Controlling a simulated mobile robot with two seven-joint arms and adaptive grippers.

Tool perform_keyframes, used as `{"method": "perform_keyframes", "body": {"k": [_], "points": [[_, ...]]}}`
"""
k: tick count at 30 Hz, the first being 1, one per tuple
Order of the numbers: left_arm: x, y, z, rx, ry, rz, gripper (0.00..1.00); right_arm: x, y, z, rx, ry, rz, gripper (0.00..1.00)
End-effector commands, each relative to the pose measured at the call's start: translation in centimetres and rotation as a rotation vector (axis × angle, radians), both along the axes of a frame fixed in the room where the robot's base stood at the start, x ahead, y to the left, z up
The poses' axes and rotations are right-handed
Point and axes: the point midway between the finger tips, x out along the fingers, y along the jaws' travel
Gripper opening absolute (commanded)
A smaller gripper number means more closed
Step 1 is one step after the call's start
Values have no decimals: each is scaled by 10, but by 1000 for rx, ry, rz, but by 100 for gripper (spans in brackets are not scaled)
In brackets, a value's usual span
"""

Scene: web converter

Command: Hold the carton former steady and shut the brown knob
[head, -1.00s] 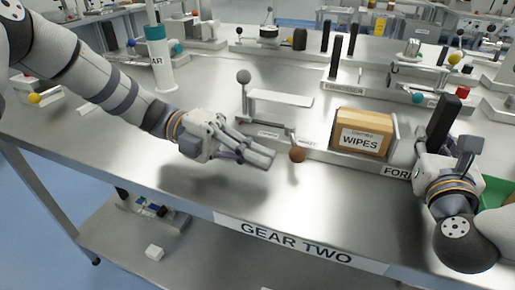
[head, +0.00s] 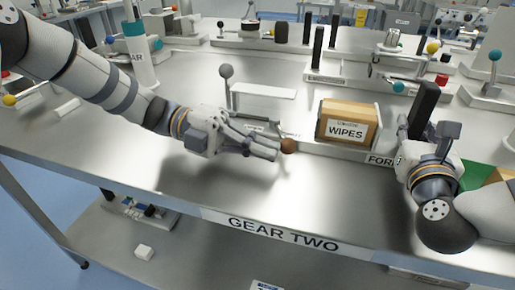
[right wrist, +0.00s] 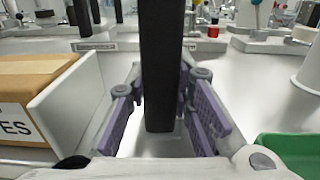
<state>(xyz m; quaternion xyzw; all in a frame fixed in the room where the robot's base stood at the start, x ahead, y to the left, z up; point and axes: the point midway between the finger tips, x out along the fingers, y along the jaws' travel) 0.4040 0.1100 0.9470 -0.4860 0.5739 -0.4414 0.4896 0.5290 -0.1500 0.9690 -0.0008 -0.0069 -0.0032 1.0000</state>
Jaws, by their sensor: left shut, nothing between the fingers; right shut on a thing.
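The carton former is a low metal fixture with a plate labelled "FOR..." (head: 380,160), partly hidden by my right gripper. A brown box marked "WIPES" (head: 347,123) sits in it. The brown knob (head: 288,145) is a round ball at the fixture's left front. My left gripper (head: 278,149) is shut and empty, its fingertips at the knob's left side, seemingly touching it. My right gripper (head: 418,130) is shut on the black upright post (head: 424,103) at the fixture's right end. In the right wrist view the post (right wrist: 160,70) stands between the purple finger pads.
A grey ball-topped lever (head: 226,72) and a pale flat plate (head: 262,91) stand behind my left gripper. A green bin (right wrist: 285,150) is right of my right gripper. The table's front strip (head: 200,190) is clear.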

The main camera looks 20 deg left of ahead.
Motion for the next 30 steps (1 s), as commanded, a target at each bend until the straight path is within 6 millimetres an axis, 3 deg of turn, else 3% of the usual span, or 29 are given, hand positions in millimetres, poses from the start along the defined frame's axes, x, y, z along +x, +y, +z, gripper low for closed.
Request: {"method": "perform_keyframes", "body": {"k": [1, 5, 8, 15, 19, 23, 30], "points": [[0, -2, -7, 2, 12, -3, 0, -3, 4, -17, -4, 39, 16, 0], [-9, 7, -4, 2, 11, -1, 0, -3, 5, -17, -4, 39, 17, 0], [-27, 23, 3, -3, 6, 2, 0, -3, 4, -17, -4, 39, 16, 0], [-35, 91, 12, 0, 2, 4, 0, -3, 4, -17, -4, 39, 16, 0], [-37, 115, 16, -1, 4, 3, 0, -3, 4, -17, -4, 39, 15, 0], [-38, 125, 17, -1, 5, 1, 0, -3, 4, -17, -4, 39, 15, 0], [-38, 127, 20, -1, 1, 0, 0, -3, 4, -15, -4, 38, 15, 0]]}}
